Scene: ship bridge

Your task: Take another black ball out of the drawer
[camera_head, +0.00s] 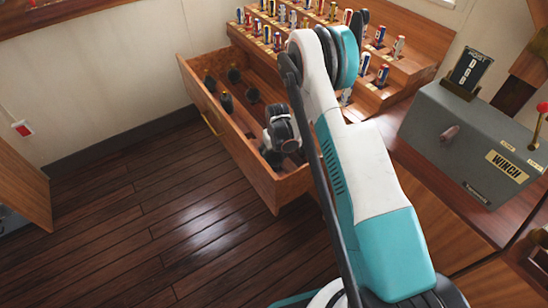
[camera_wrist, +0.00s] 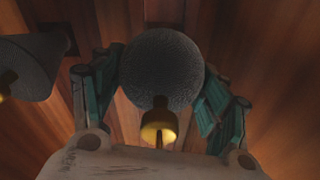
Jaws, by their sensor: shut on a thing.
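The open wooden drawer (camera_head: 243,166) juts out below a stepped wooden rack. Several small black pieces with brass ends, one of them here (camera_head: 226,101), stand in its far left part. My gripper (camera_head: 287,158) reaches down into the near right part of the drawer. In the wrist view my gripper (camera_wrist: 160,88) has its two teal fingers on either side of a dark, rough black ball (camera_wrist: 161,65) with a brass end, and is shut on it. The ball is hidden by my arm in the head view. A dark cone-shaped piece (camera_wrist: 35,65) with a brass tip is left of it, apart from my fingers.
The stepped rack (camera_head: 375,95) behind the drawer carries several coloured cylinders. A grey winch box (camera_head: 470,145) sits on the counter at right. The wooden floor (camera_head: 130,225) left of the drawer is clear. Drawer walls stand close around my gripper.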

